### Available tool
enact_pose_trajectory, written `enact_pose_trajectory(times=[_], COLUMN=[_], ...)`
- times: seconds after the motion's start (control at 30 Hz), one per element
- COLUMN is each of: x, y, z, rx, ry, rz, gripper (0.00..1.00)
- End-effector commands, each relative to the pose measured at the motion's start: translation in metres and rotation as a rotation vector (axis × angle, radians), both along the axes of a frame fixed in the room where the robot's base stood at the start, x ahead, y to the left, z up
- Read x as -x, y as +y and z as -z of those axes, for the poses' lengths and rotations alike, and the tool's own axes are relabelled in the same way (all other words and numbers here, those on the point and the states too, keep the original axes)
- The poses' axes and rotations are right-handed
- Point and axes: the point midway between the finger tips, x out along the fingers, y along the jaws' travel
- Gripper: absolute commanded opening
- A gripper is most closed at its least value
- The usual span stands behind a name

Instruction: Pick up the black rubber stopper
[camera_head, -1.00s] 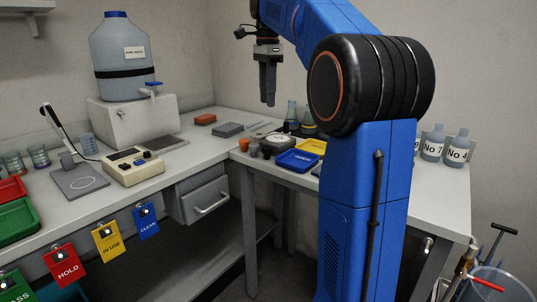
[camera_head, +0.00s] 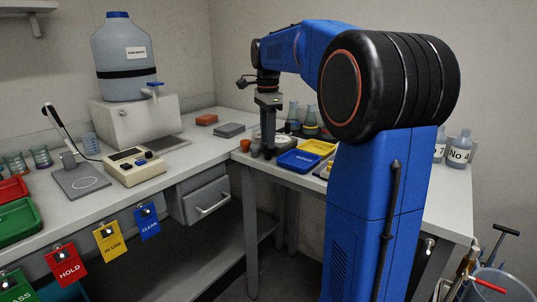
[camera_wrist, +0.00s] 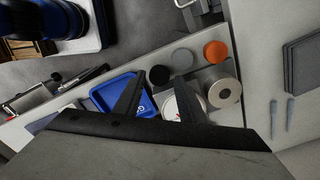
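The black rubber stopper (camera_wrist: 159,75) shows its round top in the wrist view, in a row with a grey stopper (camera_wrist: 181,60) and an orange one (camera_wrist: 215,52). My gripper (camera_wrist: 163,79) is open. Its two dark fingers reach toward the black stopper, which appears between their tips. I cannot tell whether they touch it. In the head view my gripper (camera_head: 268,146) points straight down, low over the right bench by the stoppers. The black stopper is mostly hidden behind or under the fingers there.
A blue tray (camera_head: 297,161) and a yellow tray (camera_head: 319,147) lie right of my gripper. Flasks (camera_head: 310,120) stand behind. A beige cylinder (camera_wrist: 223,93) and a partly hidden white round item are close by. The orange stopper (camera_head: 246,145) is at the bench's left edge.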

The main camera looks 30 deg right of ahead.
Motion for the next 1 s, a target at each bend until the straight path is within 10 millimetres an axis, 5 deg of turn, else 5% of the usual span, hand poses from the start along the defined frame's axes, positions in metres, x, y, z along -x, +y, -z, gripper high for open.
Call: enact_pose_trajectory(times=[0.2, 0.5, 0.67, 1.0], x=[0.001, 0.000, 0.000, 0.000], y=[0.002, 0.002, 0.002, 0.002], z=[0.026, 0.030, 0.030, 0.026], rx=[0.000, 0.000, 0.000, 0.000], ry=[0.001, -0.001, -0.001, -0.001], rz=[0.000, 0.000, 0.000, 0.000], gripper=[0.37, 0.37, 0.06, 0.05])
